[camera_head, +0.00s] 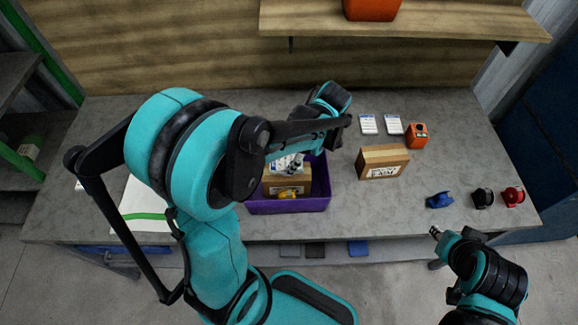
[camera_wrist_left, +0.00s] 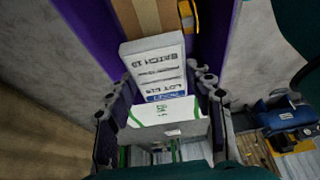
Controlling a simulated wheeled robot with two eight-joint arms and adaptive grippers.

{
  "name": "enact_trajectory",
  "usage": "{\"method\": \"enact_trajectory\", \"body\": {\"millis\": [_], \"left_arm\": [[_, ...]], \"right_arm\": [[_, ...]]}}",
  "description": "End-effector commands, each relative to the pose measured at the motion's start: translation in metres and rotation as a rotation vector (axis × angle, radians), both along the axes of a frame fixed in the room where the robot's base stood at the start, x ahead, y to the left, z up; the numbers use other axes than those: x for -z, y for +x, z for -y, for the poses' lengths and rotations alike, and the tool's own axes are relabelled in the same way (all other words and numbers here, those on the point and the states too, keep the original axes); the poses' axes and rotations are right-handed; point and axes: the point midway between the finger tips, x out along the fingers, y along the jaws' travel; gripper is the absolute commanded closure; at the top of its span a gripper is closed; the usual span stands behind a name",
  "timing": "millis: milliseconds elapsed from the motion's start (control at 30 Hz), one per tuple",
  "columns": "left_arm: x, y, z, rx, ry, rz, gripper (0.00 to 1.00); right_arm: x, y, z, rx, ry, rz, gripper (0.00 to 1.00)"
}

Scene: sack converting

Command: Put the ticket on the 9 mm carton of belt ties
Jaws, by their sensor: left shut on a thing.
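My left gripper (camera_head: 291,165) is over the purple bin (camera_head: 290,206). I cannot tell if this block is the ticket. A brown carton (camera_head: 286,184) with a pale label lies in the bin below. Another brown carton (camera_head: 382,163) with a white label stands on the table right of the bin; its size print is too small to read surely. My right gripper (camera_head: 437,233) is off the table's front edge, its jaws unclear.
Two white-and-blue printed blocks (camera_head: 369,124) (camera_head: 393,124) and an orange device (camera_head: 417,136) stand at the back right. Blue (camera_head: 440,200), black (camera_head: 483,198) and red (camera_head: 513,196) items lie front right. A shelf (camera_head: 400,20) hangs above. The table between bin and carton is clear.

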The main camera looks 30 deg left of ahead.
Motion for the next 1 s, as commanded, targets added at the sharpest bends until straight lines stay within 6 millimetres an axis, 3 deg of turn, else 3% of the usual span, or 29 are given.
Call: {"method": "enact_trajectory", "body": {"millis": [233,600,633,700,1000], "left_arm": [[0.037,0.0,0.0,0.0,0.0,0.0,0.77],[0.04,0.0,0.001,0.0,0.0,0.0,0.77],[0.039,0.0,0.001,0.0,0.0,0.0,0.4],[0.038,0.0,0.001,0.0,0.0,0.0,0.27],[0.037,0.0,0.001,0.0,0.0,0.0,0.27]], "right_arm": [[0.017,0.0,0.0,0.0,0.0,0.0,0.71],[0.019,0.0,0.0,0.0,0.0,0.0,0.71],[0.018,0.0,0.0,0.0,0.0,0.0,0.71],[0.017,0.0,0.0,0.0,0.0,0.0,0.71],[0.016,0.0,0.0,0.0,0.0,0.0,0.71]]}}
